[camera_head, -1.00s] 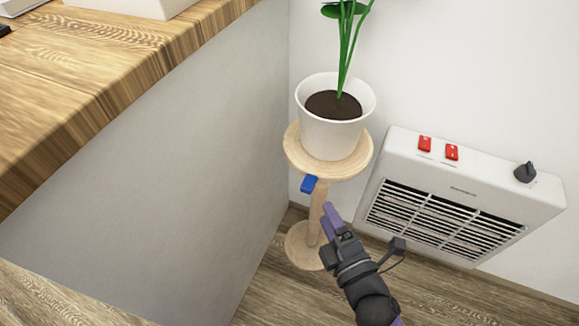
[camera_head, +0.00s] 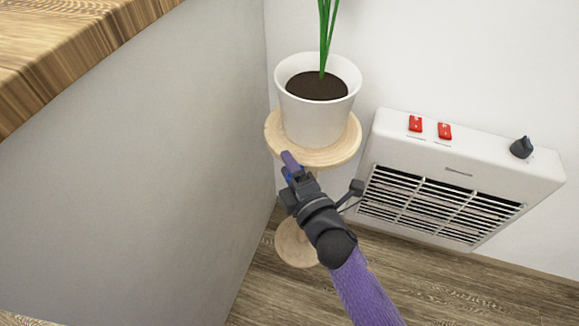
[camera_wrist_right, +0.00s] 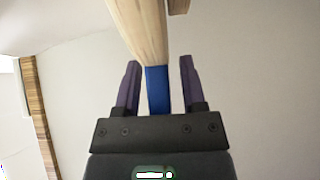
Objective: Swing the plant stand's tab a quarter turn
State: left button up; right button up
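The plant stand (camera_head: 345,150) is pale wood, with a round top, a post and a round foot (camera_head: 294,244). It stands upright in the corner. Its blue tab (camera_wrist_right: 158,90) sits between the purple fingers of my right gripper (camera_wrist_right: 160,64) in the right wrist view, with a gap on each side. That gripper is open. In the head view my right gripper (camera_head: 290,164) is just under the front edge of the stand's top and hides most of the tab and post. My left gripper is not in view.
A white pot (camera_head: 316,118) with soil and green stems stands on the top. A white heater (camera_head: 460,172) with red switches is on the wall to the right. A grey panel (camera_head: 150,170) under a wooden counter (camera_head: 75,45) closes off the left. Floor in front is bare.

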grip_shut()
dwell(0.8)
dwell(0.4)
